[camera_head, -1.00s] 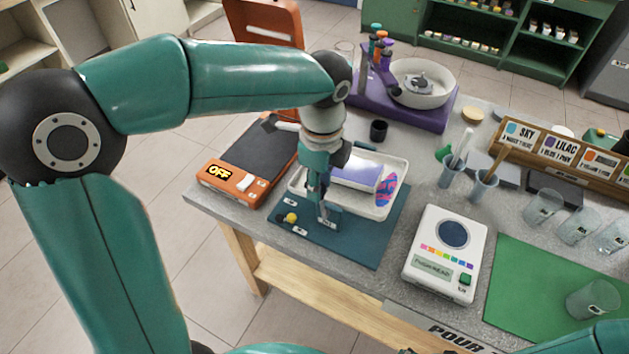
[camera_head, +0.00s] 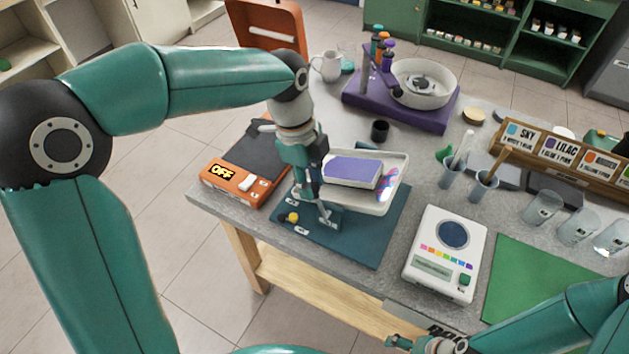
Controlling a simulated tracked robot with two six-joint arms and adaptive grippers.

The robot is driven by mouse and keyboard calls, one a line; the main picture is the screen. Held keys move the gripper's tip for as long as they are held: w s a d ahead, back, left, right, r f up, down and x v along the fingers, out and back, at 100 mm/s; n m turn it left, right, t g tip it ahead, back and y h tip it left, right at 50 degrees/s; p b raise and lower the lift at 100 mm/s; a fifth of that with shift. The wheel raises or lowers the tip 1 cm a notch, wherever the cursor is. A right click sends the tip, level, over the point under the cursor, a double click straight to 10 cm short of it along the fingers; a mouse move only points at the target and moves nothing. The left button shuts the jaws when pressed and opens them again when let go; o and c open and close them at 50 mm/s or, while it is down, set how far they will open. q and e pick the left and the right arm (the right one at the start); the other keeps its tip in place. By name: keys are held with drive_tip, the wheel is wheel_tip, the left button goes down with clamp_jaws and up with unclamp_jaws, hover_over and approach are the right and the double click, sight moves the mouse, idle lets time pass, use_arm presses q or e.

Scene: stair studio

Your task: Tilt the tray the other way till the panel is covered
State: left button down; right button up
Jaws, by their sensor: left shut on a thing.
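The white tray (camera_head: 401,165) sits over the dark teal mat (camera_head: 385,235) and looks tilted, its far right side higher than its near left side. The panel (camera_head: 352,171) lies in the tray as a flat block with a lilac top and pale sides. Its visible top looks lilac; my arm is close to its left end. A pink and blue swirled patch (camera_head: 387,182) shows at the tray's right end. My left gripper (camera_head: 322,211) is shut on the tray's near left edge; the exact contact is partly hidden. My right gripper (camera_head: 398,342) is low at the bottom edge, away from the tray; its jaws are unclear.
An orange device (camera_head: 222,181) marked OFF stands left of the tray. A white scale (camera_head: 445,250) stands right of it. A purple stand (camera_head: 430,116) with a round bowl and a black cup (camera_head: 379,130) are behind. Cups and a wooden label rack (camera_head: 555,160) line the right.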

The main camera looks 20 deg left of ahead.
use_arm(q)
drive_tip(key=shift+w, duration=0.1)
drive_tip(key=c, duration=0.9)
unclamp_jaws()
drive_tip(key=shift+o, duration=0.2)
wheel_tip(320, 180, up, 12)
drive_tip(key=a, duration=0.2)
drive_tip(key=shift+a+f, duration=0.1)
drive_tip(key=shift+f, duration=0.05)
